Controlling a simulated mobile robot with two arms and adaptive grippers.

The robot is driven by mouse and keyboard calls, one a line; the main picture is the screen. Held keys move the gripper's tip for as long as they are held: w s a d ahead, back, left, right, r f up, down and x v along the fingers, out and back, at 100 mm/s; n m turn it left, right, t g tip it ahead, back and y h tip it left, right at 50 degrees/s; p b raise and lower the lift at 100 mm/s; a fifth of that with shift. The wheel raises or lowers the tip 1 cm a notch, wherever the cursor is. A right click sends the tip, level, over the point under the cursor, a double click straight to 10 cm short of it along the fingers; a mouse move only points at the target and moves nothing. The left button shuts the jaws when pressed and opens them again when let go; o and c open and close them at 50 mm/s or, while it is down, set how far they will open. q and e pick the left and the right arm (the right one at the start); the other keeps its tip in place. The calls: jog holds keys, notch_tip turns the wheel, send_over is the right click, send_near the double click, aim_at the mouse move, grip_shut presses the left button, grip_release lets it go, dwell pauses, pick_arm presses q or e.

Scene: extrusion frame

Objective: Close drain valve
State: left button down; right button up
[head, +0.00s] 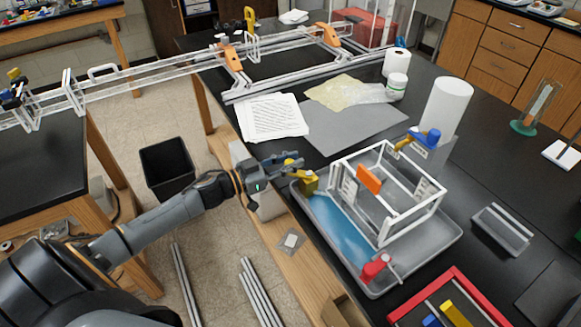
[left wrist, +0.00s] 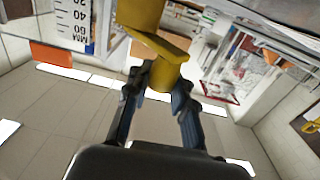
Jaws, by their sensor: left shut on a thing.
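A yellow valve (head: 307,182) sits at the upper left corner of a grey tray (head: 452,240). I take it for the drain valve. My left gripper (head: 294,162) reaches it from the left, with its fingers at the valve's upper side. In the left wrist view, the two fingers of my left gripper (left wrist: 160,88) stand on either side of the lower yellow part of the valve (left wrist: 166,68). The gripper is shut on the valve. I cannot tell the valve's open or closed position. My right gripper is not in view.
The tray holds bluish water (head: 340,232) and a white open frame (head: 425,205) with an orange plate (head: 369,179). Papers (head: 272,117) lie behind. A black bin (head: 167,165) stands on the floor.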

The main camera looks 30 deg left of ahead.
pick_arm(q)
jog(key=shift+w+d+m+g+h+b, duration=0.1)
jog(key=shift+w+m+g+h+b, duration=0.55)
jog(key=shift+m+g+h+b, duration=1.1)
jog(key=shift+w+m+g+h+b, duration=0.6)
jog(key=shift+m+g+h+b, duration=0.45)
jog(key=shift+g+b, duration=1.35)
jog(key=shift+w+d+m+g+h+b, duration=0.1)
jog(key=shift+w+m+g+h+b, duration=0.55)
jog(key=shift+m+g+h+b, duration=1.45)
jog(key=shift+n+t+y+b, duration=0.5)
jog(key=shift+t+y+b, duration=0.2)
jog(key=shift+t+y, duration=0.25)
jog(key=c, duration=1.1)
grip_release()
jog(key=v, duration=1.2)
jog(key=shift+w, duration=0.15)
